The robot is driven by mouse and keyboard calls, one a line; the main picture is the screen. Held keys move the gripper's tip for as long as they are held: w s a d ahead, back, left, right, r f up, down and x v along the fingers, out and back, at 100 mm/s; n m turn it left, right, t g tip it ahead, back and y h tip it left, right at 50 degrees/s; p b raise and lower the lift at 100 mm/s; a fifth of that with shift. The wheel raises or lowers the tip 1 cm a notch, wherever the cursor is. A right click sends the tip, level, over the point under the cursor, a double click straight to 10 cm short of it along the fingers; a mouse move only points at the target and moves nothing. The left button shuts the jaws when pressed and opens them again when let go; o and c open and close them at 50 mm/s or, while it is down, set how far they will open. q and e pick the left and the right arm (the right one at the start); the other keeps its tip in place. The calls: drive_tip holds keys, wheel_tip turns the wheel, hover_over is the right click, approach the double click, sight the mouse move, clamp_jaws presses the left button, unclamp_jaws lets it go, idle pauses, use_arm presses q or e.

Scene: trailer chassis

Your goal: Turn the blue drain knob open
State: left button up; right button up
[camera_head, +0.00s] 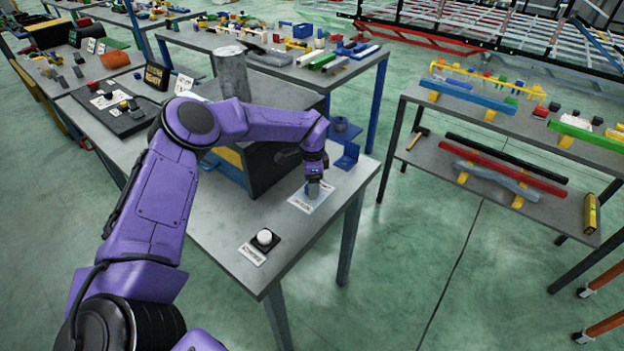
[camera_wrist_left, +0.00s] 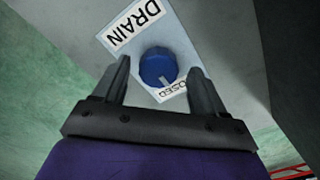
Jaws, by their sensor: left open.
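The blue drain knob (camera_wrist_left: 158,67) sits on a white label plate (camera_wrist_left: 128,30) with the words "DRAIN" and, partly covered, "CLOSED". A light pointer mark on the knob faces the "CLOSED" word. My left gripper (camera_wrist_left: 162,75) is open, with one finger on each side of the knob; I cannot tell whether they touch it. In the head view my left gripper (camera_head: 314,188) points down over the label plate (camera_head: 308,198) near the table's right edge, and it mostly hides the knob. My right gripper is not in view.
A white round button (camera_head: 264,237) on a dark base stands nearer on the same grey table (camera_head: 225,235). A dark box (camera_head: 270,175) with a metal cylinder (camera_head: 232,75) stands behind my left forearm. A blue bracket (camera_head: 347,157) is just beyond the gripper.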

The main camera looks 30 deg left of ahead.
use_arm(q)
drive_tip(key=shift+f, duration=0.35)
drive_tip(key=shift+s, duration=0.1)
drive_tip(key=shift+c, duration=0.3)
drive_tip(key=c, duration=1)
